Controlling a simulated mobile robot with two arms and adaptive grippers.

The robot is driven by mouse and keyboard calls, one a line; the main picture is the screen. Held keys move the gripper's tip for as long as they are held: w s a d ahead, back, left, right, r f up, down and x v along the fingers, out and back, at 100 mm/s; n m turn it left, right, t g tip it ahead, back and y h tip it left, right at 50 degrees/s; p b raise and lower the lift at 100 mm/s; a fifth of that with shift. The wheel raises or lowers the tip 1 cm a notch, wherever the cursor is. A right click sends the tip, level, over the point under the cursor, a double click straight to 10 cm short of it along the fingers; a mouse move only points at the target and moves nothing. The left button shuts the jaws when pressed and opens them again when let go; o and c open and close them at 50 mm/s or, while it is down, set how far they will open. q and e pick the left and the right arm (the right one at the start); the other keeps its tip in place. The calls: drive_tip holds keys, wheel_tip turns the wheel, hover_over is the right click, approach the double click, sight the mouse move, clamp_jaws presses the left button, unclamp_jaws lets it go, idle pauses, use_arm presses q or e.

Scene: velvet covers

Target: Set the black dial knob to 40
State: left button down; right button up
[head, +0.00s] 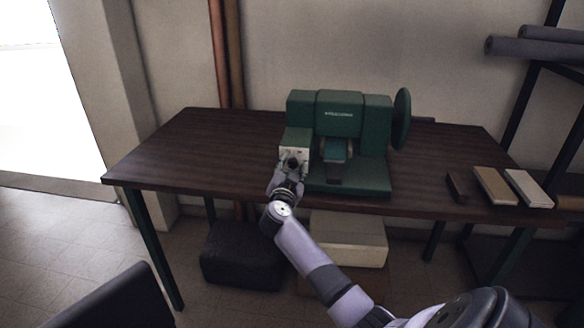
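A green machine (340,110) stands on the dark wooden table, with a disc-shaped wheel on its right side. A pale dial plate (302,153) shows on the front of its left part. My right gripper (291,166) is at this plate, its fingers pointing at it. A dark spot among the fingers may be the black dial knob; the gripper covers it, so I cannot read its setting. I cannot tell whether the fingers touch or grip the knob. My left gripper is not in view.
The table (190,155) is bare to the left of the machine. At the right lie a small dark block (457,187), a tan block (494,186) and a pale block (529,188). Under the table are a black box (240,255) and a pale box (350,238).

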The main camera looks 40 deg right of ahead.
clamp_jaws()
idle(0.4)
